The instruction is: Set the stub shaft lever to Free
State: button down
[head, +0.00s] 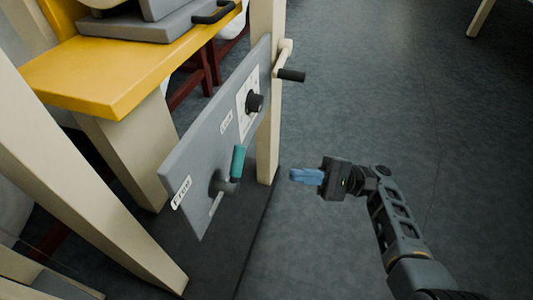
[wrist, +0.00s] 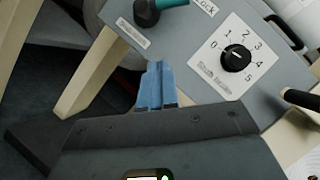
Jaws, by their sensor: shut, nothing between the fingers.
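The stub shaft lever (head: 238,163) has a teal handle on a dark hub and sits at the lower near end of a grey panel (head: 188,160). Its handle points up, away from the hub. In the wrist view the lever (wrist: 172,3) is cut by the top edge, and its handle points toward the "Lock" label (wrist: 205,8). Another label (head: 181,193) at the panel's near edge is too small to read. My gripper (head: 303,176) has blue fingers, is shut and empty, and stands right of the lever, apart from the panel. The fingers also show in the wrist view (wrist: 156,85).
A black dial (wrist: 236,58) numbered 0 to 5 sits farther along the panel. A crank with a black grip (head: 291,75) sticks out beyond it. A cream post (head: 268,130) stands behind the panel and a yellow ledge (head: 120,80) lies left. Open floor is to the right.

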jog(key=shift+w+d+r+n+g+y, duration=0.15)
jog(key=shift+w+d+r+n+g, duration=0.1)
jog(key=shift+w+d+r+g, duration=0.25)
jog(key=shift+w+d+r+n+g+y, duration=0.2)
jog(key=shift+w+d+r+n, duration=0.1)
jog(key=shift+w+r, duration=0.25)
jog(key=shift+w+f, duration=0.1)
jog(key=s+r+x, duration=0.1)
jog(key=s+x, duration=0.1)
jog(key=x, duration=1.1)
jog(key=shift+d+r+b, duration=0.2)
jog(key=shift+d+b, duration=0.2)
jog(key=shift+b, duration=0.05)
